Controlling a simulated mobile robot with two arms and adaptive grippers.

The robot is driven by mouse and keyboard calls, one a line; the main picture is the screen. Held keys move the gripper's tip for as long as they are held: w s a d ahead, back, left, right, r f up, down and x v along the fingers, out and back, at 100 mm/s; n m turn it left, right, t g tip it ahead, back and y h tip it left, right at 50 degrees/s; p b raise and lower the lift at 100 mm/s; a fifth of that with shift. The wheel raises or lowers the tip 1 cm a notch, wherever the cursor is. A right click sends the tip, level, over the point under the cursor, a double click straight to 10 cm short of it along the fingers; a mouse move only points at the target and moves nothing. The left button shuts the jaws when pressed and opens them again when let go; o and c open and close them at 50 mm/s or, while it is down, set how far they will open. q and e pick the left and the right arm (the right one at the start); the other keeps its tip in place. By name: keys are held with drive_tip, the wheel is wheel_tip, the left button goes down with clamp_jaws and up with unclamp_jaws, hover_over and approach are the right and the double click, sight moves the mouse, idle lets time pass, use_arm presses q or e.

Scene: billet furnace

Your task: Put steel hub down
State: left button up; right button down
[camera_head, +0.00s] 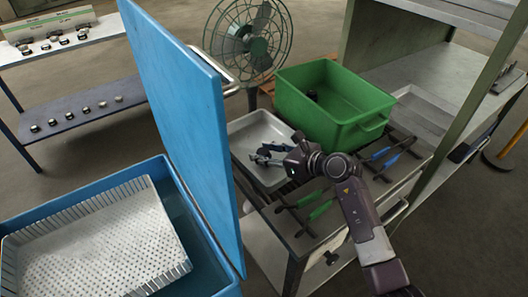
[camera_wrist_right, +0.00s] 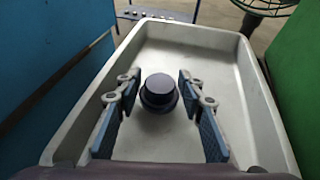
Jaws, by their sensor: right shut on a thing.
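The steel hub (camera_wrist_right: 160,92) is a dark round piece with a wider flange, seen between the fingers of my right gripper (camera_wrist_right: 159,90) in the right wrist view. My right gripper (camera_head: 266,153) reaches over the light grey tray (camera_head: 244,130) in the head view, its blue-padded fingers pointing left, and is shut on the hub. In the head view the hub is hard to make out behind the fingers. The tray's floor lies under the hub; I cannot tell whether they touch. My left gripper is not in view.
A green bin (camera_head: 345,135) with a dark piece inside stands right behind the tray. A blue upright lid (camera_head: 185,100) is close on the left, above a blue tub with a perforated basket (camera_head: 95,245). Tongs (camera_head: 315,212) lie in front. Shelves (camera_head: 75,118) hold several small parts.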

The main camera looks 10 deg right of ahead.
drive_tip(key=c, duration=1.7)
unclamp_jaws()
drive_tip(key=shift+f, duration=0.2)
drive_tip(key=shift+c, duration=0.2)
drive_tip(key=o, duration=0.4)
drive_tip(key=shift+r, duration=0.1)
drive_tip(key=shift+o, duration=0.2)
drive_tip(key=shift+r, duration=0.25)
drive_tip(key=b+v, duration=0.1)
drive_tip(key=v, duration=1.1)
